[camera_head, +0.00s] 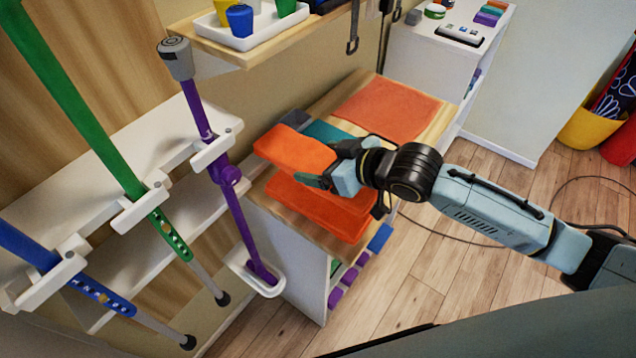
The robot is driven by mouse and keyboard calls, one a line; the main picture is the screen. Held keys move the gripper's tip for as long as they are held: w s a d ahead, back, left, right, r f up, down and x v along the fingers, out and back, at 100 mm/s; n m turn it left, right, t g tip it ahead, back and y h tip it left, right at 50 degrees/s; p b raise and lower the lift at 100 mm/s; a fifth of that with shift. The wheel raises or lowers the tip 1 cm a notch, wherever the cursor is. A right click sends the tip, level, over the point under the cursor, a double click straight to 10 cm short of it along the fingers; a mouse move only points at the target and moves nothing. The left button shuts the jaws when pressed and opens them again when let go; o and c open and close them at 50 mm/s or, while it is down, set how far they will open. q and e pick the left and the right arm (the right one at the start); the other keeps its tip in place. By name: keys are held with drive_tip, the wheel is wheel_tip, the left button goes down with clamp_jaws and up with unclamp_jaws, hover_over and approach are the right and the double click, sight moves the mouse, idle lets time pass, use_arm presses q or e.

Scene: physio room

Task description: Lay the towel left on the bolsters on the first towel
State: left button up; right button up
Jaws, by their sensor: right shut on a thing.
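My right gripper (326,167) comes in from the right and is shut on the near right edge of a folded orange towel (292,148). The held towel looks flat and roughly level. Another folded orange towel (338,222) lies on the wooden top of the cabinet (308,232), below and nearer than the held one. A grey block (296,118) and a teal block (325,132), perhaps the bolsters, show behind the held towel and are partly hidden by it. I cannot tell whether the held towel touches them. My left gripper is not in view.
A flat orange-red mat (388,107) covers the far part of the cabinet top. A shelf with a white tray (250,35) of cups overhangs behind. A purple crutch (228,175) stands close at the left of the cabinet. Wooden floor (450,270) is open at the right.

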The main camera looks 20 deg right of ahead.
sight(374, 199)
wheel_tip(374, 199, down, 8)
drive_tip(key=shift+f+b, duration=0.15)
drive_tip(key=shift+b, duration=0.7)
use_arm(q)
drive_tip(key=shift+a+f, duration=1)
use_arm(e)
drive_tip(key=o, duration=0.9)
drive_tip(key=shift+o, duration=0.2)
drive_tip(key=shift+s+d+r, duration=0.15)
drive_tip(key=shift+s+r, duration=0.05)
drive_tip(key=shift+s, duration=0.05)
drive_tip(key=p+v, duration=0.2)
drive_tip(key=v, duration=0.8)
drive_tip(key=shift+s+d, duration=0.1)
drive_tip(key=shift+s, duration=0.15)
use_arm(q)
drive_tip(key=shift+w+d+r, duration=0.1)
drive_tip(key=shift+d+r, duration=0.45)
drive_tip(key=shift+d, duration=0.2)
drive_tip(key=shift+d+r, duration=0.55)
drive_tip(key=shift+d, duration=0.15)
use_arm(e)
drive_tip(key=shift+s+d+r, duration=0.25)
drive_tip(key=shift+s+r, duration=0.05)
drive_tip(key=shift+s, duration=0.05)
